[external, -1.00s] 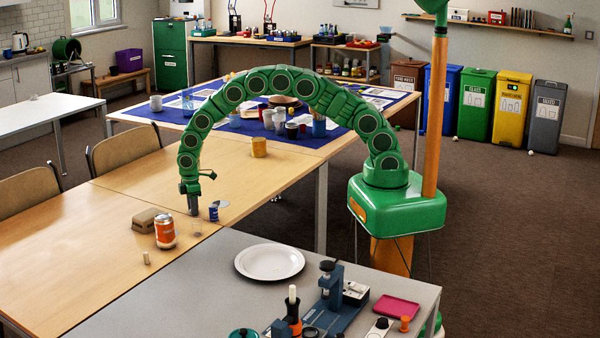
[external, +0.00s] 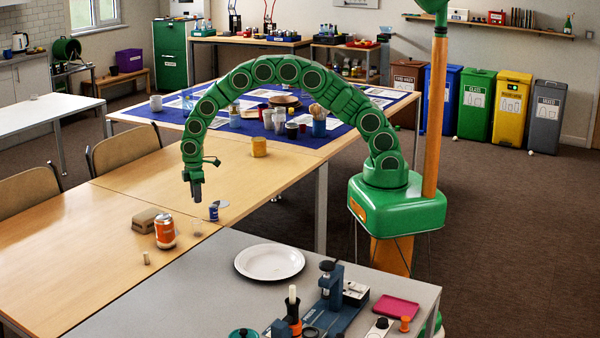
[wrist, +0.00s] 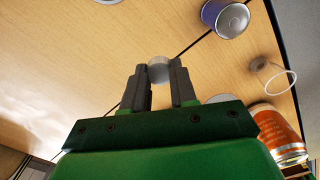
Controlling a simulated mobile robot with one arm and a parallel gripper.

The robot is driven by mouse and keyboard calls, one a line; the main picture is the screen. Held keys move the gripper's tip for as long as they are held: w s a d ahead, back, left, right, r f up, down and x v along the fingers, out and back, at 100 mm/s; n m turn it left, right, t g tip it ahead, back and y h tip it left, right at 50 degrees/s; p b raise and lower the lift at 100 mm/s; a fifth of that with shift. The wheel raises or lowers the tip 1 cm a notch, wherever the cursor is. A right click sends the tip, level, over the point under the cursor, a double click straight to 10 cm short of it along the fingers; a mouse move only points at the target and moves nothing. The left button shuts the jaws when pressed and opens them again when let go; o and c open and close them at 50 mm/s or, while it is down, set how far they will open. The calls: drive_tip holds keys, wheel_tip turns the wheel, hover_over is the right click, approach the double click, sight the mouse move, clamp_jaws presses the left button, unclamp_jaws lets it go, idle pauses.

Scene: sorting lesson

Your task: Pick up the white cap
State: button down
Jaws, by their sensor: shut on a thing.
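The white cap (wrist: 159,70) is between the fingertips of my gripper (wrist: 160,82) in the wrist view. The gripper is shut on it, with a dark grey finger on each side. In the external view my gripper (external: 197,190) hangs downward above the wooden table (external: 110,260), a little above and left of a small blue can. The cap cannot be made out there.
The blue can (external: 214,213) and an orange can (external: 165,232) stand close by, with a clear ring-rimmed thing (wrist: 278,80) between them. A brown box (external: 148,220) and a small cork-like piece (external: 146,258) are at left. The table's left part is free.

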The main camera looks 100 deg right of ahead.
drive_tip(key=s+a+r, duration=0.3)
drive_tip(key=s+r, duration=0.4)
drive_tip(key=s, duration=0.5)
drive_tip(key=shift+a+r, duration=0.15)
drive_tip(key=shift+r, duration=0.25)
